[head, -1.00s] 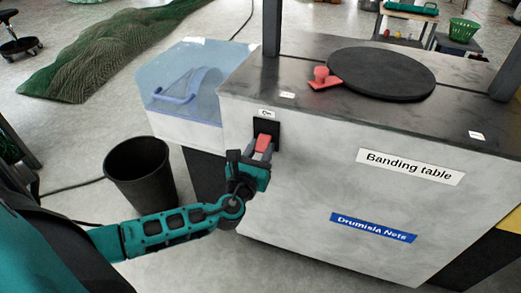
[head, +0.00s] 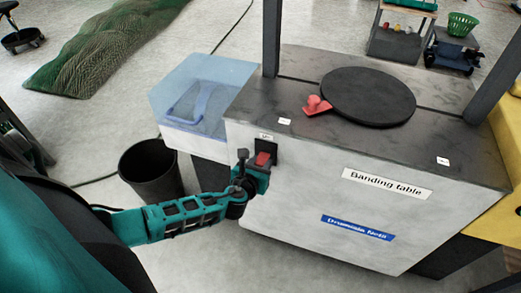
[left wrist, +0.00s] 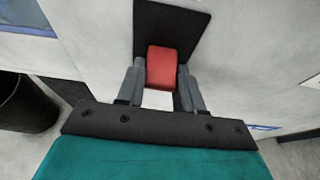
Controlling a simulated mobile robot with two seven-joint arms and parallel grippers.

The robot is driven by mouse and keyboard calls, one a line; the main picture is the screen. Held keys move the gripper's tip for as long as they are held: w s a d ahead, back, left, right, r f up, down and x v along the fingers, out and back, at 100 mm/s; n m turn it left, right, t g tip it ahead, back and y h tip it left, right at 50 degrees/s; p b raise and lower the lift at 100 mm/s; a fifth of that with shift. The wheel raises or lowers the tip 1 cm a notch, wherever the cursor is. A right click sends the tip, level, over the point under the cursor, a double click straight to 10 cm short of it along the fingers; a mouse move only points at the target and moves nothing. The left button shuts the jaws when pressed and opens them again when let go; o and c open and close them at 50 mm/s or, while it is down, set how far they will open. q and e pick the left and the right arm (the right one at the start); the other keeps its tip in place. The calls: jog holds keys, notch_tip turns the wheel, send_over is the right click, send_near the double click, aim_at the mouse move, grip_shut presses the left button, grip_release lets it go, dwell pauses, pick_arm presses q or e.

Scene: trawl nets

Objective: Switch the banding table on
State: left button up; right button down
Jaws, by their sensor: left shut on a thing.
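On the front's upper left is a black switch plate (left wrist: 188,22) with a red switch lever (head: 263,158) under a small white label (head: 265,136). My left gripper (head: 262,167) is at this switch. In the left wrist view its two grey fingers (left wrist: 161,85) are shut on the red lever (left wrist: 163,66), one on each side. My right gripper is not in view.
A red knobbed piece (head: 316,105) lies by the disc. A clear blue-lidded bin (head: 205,90) adjoins the table's left side. A black bucket (head: 150,172) stands on the floor near my left arm. Dark posts (head: 271,40) rise from the tabletop. A green net (head: 105,45) lies farther back.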

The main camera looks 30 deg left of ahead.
pick_arm(q)
jog(key=g+p, duration=0.1)
jog(key=p, duration=0.1)
jog(key=r+g+p, duration=0.1)
jog(key=p, duration=0.1)
jog(key=shift+w+r+p, duration=0.1)
jog(key=shift+r+p, duration=0.15)
jog(key=shift+p, duration=0.05)
jog(key=shift+g+h+p, duration=0.3)
jog(key=shift+g+h, duration=0.1)
jog(key=shift+g, duration=0.3)
jog(key=shift+r+g, duration=0.15)
jog(key=shift+g, duration=0.75)
jog(key=o, duration=1)
jog(key=shift+w+h, duration=0.1)
jog(key=shift+h, duration=0.2)
jog(key=shift+o, duration=0.2)
jog(key=shift+r, duration=0.1)
jog(key=v, duration=1.3)
